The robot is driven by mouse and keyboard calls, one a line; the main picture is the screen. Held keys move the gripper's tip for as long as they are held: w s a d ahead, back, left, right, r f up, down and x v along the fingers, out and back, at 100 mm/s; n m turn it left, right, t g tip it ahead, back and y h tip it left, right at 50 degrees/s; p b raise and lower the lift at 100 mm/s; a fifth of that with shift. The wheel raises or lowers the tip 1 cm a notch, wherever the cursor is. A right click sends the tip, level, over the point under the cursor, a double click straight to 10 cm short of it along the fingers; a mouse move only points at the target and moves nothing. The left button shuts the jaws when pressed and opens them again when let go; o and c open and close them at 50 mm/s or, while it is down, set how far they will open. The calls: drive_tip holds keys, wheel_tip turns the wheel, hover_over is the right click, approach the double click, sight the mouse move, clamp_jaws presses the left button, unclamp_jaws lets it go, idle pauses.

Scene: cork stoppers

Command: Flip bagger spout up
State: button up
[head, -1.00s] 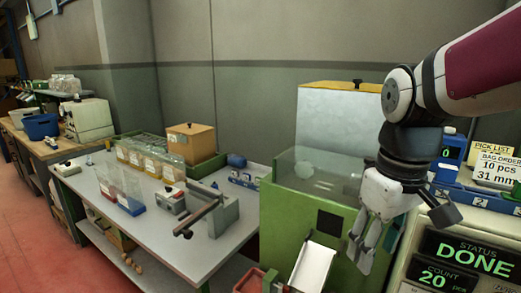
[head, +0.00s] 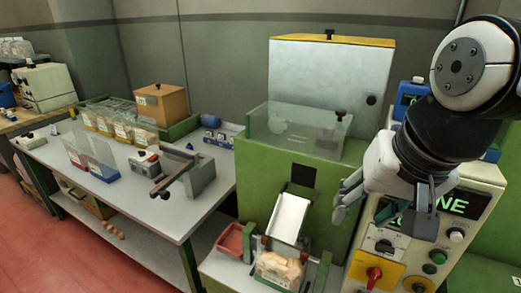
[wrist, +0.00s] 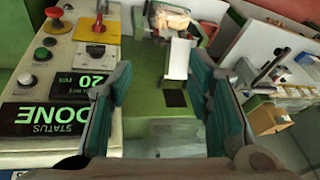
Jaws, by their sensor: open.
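The bagger spout is a pale, sloping chute (head: 290,217) on the front of the green bagging machine (head: 340,178), below a dark square opening. Its lower end points down toward a clear bag of corks (head: 279,268). My gripper (head: 346,203) is open and empty, to the right of the spout and apart from it. In the wrist view the spout (wrist: 179,60) shows between and beyond the two open fingers (wrist: 160,80), nearer the right one. The bag (wrist: 171,17) is at the top of that view.
The control panel (head: 385,243) with knobs, buttons and a lit green display stands to the right, partly behind my gripper. A red tray (head: 230,240) sits left of the bag. A clear hopper (head: 297,130) is above the spout. A grey workbench (head: 130,200) stands left.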

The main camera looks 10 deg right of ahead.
drive_tip(key=w+f+m+g, duration=0.2)
drive_tip(key=w+f+m, duration=0.3)
drive_tip(key=w+m, duration=0.5)
drive_tip(key=m+g+b, duration=0.1)
drive_tip(key=m+g, duration=0.1)
drive_tip(key=m, duration=0.9)
hover_over(307, 238)
wheel_tip(307, 238, down, 12)
drive_tip(key=shift+h, duration=0.3)
wheel_tip(307, 238, down, 13)
drive_tip(key=shift+a, duration=0.1)
clamp_jaws()
